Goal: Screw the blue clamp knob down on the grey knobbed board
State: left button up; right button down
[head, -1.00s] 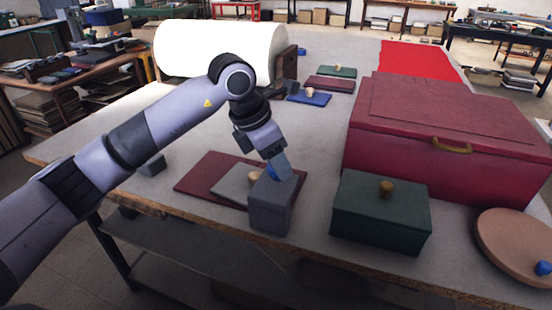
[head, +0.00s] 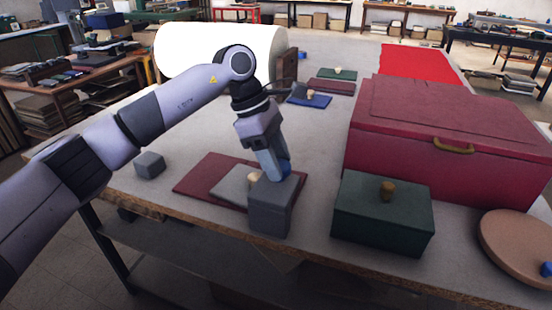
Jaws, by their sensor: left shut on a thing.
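The grey knobbed board (head: 227,182) lies flat on a dark red board (head: 195,178) near the table's front edge. Its cream knob (head: 254,177) shows just left of the gripper. A grey block (head: 269,212) stands in front and hides the board's right part. My left gripper (head: 274,172) points down just behind and over the block's top, shut on the blue clamp knob (head: 285,169). The knob shows at the right side of the fingers; its underside is hidden, so I cannot tell what it touches. My right gripper is not in view.
A green box (head: 382,222) and a large red chest (head: 450,140) stand to the right. A round brown board (head: 510,245) with another blue knob (head: 546,269) is at far right. A small grey block (head: 149,165) sits left. Blue, red and green boards lie behind.

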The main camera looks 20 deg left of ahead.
pick_arm(q)
jog(key=shift+m+g, duration=0.4)
jog(key=shift+m, duration=0.7)
jog(key=o, duration=1)
jog(key=v, duration=0.7)
jog(key=shift+w+r+b, duration=0.1)
jog(key=shift+b, duration=0.25)
